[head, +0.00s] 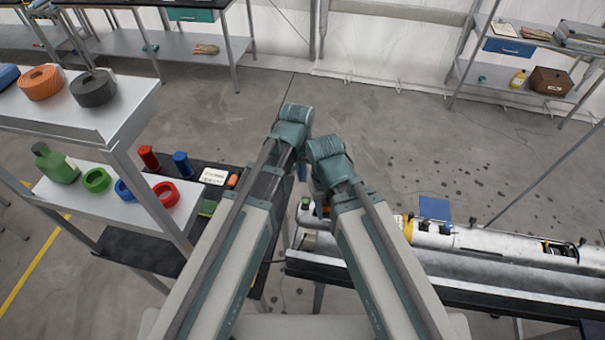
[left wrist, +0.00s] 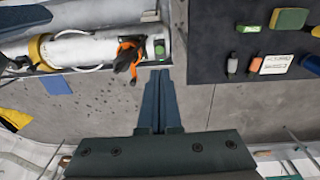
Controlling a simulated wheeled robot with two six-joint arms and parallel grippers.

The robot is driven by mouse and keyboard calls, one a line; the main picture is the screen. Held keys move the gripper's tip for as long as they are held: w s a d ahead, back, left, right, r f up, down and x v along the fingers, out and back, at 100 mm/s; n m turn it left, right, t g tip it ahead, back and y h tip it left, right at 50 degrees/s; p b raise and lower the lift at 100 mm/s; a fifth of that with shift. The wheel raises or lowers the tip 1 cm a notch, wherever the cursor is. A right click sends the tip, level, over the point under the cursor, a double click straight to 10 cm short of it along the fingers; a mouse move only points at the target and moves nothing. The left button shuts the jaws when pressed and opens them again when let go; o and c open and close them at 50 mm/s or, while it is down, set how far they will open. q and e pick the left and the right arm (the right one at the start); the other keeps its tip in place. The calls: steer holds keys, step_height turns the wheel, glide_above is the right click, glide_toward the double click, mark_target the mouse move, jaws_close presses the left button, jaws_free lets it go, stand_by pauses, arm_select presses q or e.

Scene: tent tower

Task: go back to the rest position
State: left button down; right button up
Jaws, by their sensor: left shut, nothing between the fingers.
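My left gripper (left wrist: 160,75) shows in the left wrist view with its two dark blue fingers pressed together and nothing between them. It points over bare grey floor, between a long white cylinder (left wrist: 95,48) and a dark table (left wrist: 215,25). It is apart from both. In the head view my two arms reach forward from the bottom and bend down at their far ends. The arm links there mostly hide the left gripper.
The white cylinder lies on a dark bench (head: 450,292) at right, with an orange fitting (left wrist: 128,55) at its end. A shelf rack (head: 75,118) with coloured rings and a green bottle (head: 56,163) stands close at left. The floor ahead is open.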

arm_select(q)
steer(key=shift+f, duration=0.1)
steer(key=s+a+f+y+b, duration=0.1)
steer(key=s+a+f+b, duration=0.1)
steer(key=s+f+b, duration=0.3)
steer(key=s+a+f+m+b, duration=0.1)
steer(key=s+a+f+b, duration=0.2)
steer(key=f+b, duration=1)
steer(key=s, duration=0.3)
steer(key=shift+m+g+y, duration=0.3)
steer(key=shift+y, duration=0.1)
stand_by(0.5)
